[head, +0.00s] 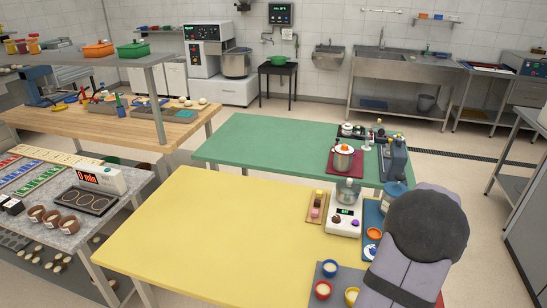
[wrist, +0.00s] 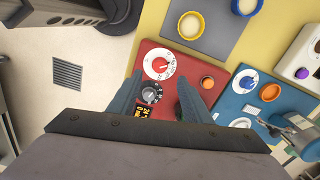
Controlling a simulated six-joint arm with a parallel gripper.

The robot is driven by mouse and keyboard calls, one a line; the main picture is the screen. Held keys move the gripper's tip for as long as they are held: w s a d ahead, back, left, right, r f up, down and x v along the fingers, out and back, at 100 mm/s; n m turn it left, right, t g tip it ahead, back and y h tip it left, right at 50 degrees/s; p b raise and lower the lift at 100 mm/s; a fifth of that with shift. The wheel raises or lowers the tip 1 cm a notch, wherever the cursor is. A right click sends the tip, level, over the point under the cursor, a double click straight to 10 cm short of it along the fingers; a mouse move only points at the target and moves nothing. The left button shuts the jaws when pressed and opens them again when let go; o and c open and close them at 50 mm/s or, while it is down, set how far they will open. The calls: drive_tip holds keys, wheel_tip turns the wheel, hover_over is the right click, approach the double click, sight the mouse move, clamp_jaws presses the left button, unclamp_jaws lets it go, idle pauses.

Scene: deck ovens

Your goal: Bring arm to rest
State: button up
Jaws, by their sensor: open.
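My gripper (wrist: 159,82) shows in the wrist view with its two fingers apart and nothing between the tips.
A blue panel (wrist: 240,90) lies right of the red one in the wrist view. Bowls stand on a grey mat (wrist: 214,45). The yellow table (head: 190,225) is mostly clear at left and centre. A white scale (head: 343,223) and a pot (head: 343,158) stand near my arm.

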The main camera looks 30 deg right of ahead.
drive_tip(key=shift+d+n, duration=0.15)
drive_tip(key=shift+n, duration=0.95)
drive_tip(key=shift+f+n, duration=0.15)
drive_tip(key=shift+n, duration=0.75)
drive_tip(key=s+a+f+n+y, duration=0.1)
drive_tip(key=s+a+f+n, duration=0.3)
drive_tip(key=a, duration=0.4)
drive_tip(key=w+a+r+n, duration=0.25)
drive_tip(key=a+n, duration=0.35)
drive_tip(key=a, duration=0.4)
drive_tip(key=w+a+r+n+h, duration=0.15)
drive_tip(key=w+a+n, duration=0.3)
drive_tip(key=a, duration=0.55)
drive_tip(key=w+a+r+n+y, duration=0.1)
drive_tip(key=w+a+r+n, duration=0.15)
drive_tip(key=a+n, duration=0.55)
wheel_tip(320, 180, down, 18)
drive_tip(key=a+m+b, duration=0.2)
drive_tip(key=b, duration=1.6)
drive_tip(key=shift+w+a+f, duration=0.15)
drive_tip(key=shift+f, duration=0.05)
drive_tip(key=shift+f+h, duration=0.1)
drive_tip(key=shift+h, duration=0.15)
wheel_tip(320, 180, down, 25)
drive_tip(key=b, duration=2.5)
